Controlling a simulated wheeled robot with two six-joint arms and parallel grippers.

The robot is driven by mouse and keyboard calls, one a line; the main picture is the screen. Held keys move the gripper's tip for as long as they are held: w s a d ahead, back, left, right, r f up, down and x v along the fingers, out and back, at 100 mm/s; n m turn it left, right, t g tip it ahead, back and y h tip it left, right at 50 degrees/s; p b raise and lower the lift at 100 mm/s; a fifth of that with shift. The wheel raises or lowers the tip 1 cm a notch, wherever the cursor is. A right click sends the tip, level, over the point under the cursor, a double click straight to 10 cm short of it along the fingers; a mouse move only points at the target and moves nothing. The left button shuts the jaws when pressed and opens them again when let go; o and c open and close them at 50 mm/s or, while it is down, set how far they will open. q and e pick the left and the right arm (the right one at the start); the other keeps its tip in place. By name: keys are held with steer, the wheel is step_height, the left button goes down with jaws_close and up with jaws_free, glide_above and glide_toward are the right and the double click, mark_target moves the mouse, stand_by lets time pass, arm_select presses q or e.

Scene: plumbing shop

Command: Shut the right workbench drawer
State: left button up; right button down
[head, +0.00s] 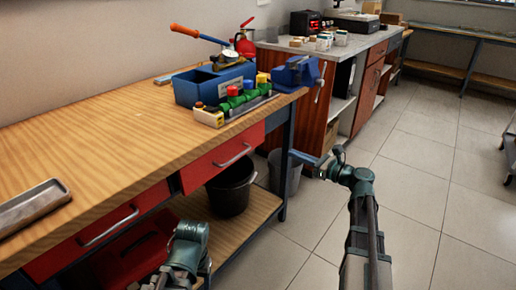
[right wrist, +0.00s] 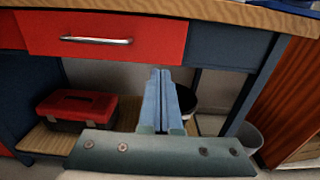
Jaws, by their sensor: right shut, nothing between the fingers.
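The right workbench drawer (head: 225,160) has a red front and a silver bar handle (head: 233,156). Its front looks about flush under the wooden top; I cannot tell whether a small gap is left. It also fills the upper left of the right wrist view (right wrist: 105,54). My right gripper (head: 300,157) is shut and empty, in front of the bench's right end, apart from the drawer. In the right wrist view its fingers (right wrist: 160,74) point toward the bench, below and right of the handle. Part of my left arm shows low in the head view; its fingers do not show.
The left red drawer (head: 100,230) is beside it. On the lower shelf are a black bucket (head: 232,190) and a red toolbox (right wrist: 78,108). A grey bin (head: 285,175) stands by the bench leg. A blue vise (head: 296,74) sits on the top corner. Floor to the right is clear.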

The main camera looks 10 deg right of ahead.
mark_target(256, 137)
steer(key=shift+w+r, duration=0.1)
steer(key=x, duration=1.4)
steer(key=x, duration=0.4)
steer(key=shift+w+a, duration=0.1)
steer(key=shift+r, duration=0.1)
